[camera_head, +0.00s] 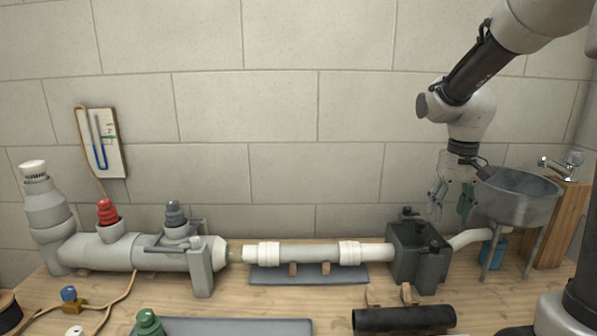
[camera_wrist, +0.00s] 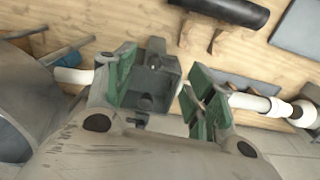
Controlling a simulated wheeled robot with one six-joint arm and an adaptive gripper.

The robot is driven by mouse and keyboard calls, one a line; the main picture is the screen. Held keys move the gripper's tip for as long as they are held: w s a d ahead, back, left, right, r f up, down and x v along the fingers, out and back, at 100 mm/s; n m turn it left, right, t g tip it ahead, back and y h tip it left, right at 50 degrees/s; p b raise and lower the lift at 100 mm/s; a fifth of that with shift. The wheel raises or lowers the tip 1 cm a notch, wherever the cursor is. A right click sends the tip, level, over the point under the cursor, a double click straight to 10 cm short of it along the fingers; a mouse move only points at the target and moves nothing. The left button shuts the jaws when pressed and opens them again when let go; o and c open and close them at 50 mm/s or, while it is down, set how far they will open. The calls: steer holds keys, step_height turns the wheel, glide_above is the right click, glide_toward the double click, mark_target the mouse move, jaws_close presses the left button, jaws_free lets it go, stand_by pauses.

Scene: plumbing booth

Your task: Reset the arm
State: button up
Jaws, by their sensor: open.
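My gripper (camera_head: 440,197) hangs from my arm at the right of the head view, above and beside the dark grey box fitting (camera_head: 418,262). In the wrist view my gripper (camera_wrist: 160,88) has its green-padded fingers spread wide with nothing between them. The dark box fitting (camera_wrist: 154,76) shows beyond the fingers, apart from them. The arm is bent, with the wrist pointing down in front of the tiled wall.
A metal basin (camera_head: 520,196) on legs stands close to the right of my gripper. A black tube (camera_head: 404,319) lies in front. Open air lies left of my gripper.

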steer(key=s+r+t, duration=0.2)
steer(key=s+r, duration=0.1)
steer(key=s, duration=0.7)
steer(key=s+r+t, duration=0.2)
steer(key=s+r, duration=0.2)
steer(key=s, duration=0.6)
steer(key=shift+a+n, duration=0.25)
steer(key=shift+n, duration=0.15)
